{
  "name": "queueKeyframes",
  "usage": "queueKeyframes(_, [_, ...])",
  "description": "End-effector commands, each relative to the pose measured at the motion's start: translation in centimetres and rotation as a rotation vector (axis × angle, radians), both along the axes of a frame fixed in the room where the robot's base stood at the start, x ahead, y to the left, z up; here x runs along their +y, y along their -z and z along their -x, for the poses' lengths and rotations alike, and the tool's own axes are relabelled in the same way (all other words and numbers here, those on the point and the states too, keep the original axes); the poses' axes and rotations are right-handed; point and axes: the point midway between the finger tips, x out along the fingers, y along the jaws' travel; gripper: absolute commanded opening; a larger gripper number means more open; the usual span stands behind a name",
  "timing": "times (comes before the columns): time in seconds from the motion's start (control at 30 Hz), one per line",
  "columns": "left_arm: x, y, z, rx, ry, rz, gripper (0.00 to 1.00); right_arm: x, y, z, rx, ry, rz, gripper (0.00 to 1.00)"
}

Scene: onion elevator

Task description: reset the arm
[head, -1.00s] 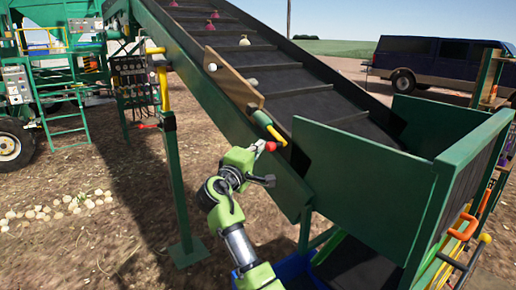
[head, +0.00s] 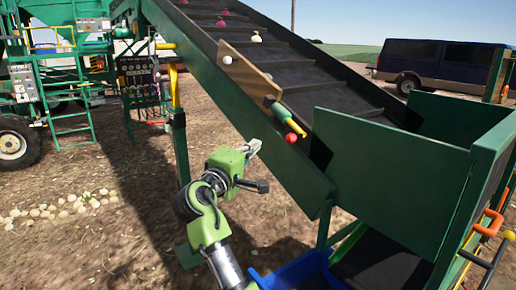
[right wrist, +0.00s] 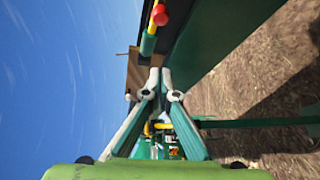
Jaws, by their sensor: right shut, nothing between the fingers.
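My right gripper (head: 254,146) is in the middle of the head view, beside the green side beam of the onion elevator (head: 235,95). In the right wrist view its two fingers (right wrist: 160,76) meet at the tips, with nothing between them. A lever with a green and yellow body and a red ball end (head: 291,138) sits on the elevator's side, up and to the right of the gripper and apart from it. The red ball also shows at the top of the right wrist view (right wrist: 160,16). My left gripper is not in view.
A wooden board (head: 245,70) lies along the elevator's edge. Several onions rest on the dark belt (head: 300,75). A green post (head: 181,150) stands left of my arm. A blue bin (head: 297,272) is at the lower middle. Open ground lies to the left.

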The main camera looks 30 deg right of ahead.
Motion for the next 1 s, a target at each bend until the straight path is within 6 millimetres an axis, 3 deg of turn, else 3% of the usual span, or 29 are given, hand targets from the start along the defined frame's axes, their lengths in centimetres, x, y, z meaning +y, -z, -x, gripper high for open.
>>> queueKeyframes(0.2, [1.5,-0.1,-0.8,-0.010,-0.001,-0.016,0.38,0.0,-0.1,0.0,0.000,0.001,0.000,0.00])
queueKeyframes(0.47, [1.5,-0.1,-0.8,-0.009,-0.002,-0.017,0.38,0.0,0.0,0.0,0.000,0.000,0.000,0.00])
queueKeyframes(0.57, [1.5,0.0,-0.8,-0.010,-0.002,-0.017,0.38,0.2,0.9,-0.5,0.013,-0.012,-0.002,0.00])
queueKeyframes(0.67, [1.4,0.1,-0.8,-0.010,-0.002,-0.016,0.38,0.8,4.3,-1.9,0.055,-0.057,-0.013,0.00])
queueKeyframes(0.77, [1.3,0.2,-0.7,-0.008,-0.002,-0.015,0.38,1.9,10.2,-3.9,0.124,-0.136,-0.042,0.00])
queueKeyframes(0.9, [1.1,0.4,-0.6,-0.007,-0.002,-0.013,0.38,4.1,20.8,-5.6,0.232,-0.255,-0.119,0.00])
queueKeyframes(1.0, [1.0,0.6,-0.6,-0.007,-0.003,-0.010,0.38,5.5,28.4,-5.6,0.305,-0.326,-0.192,0.00])
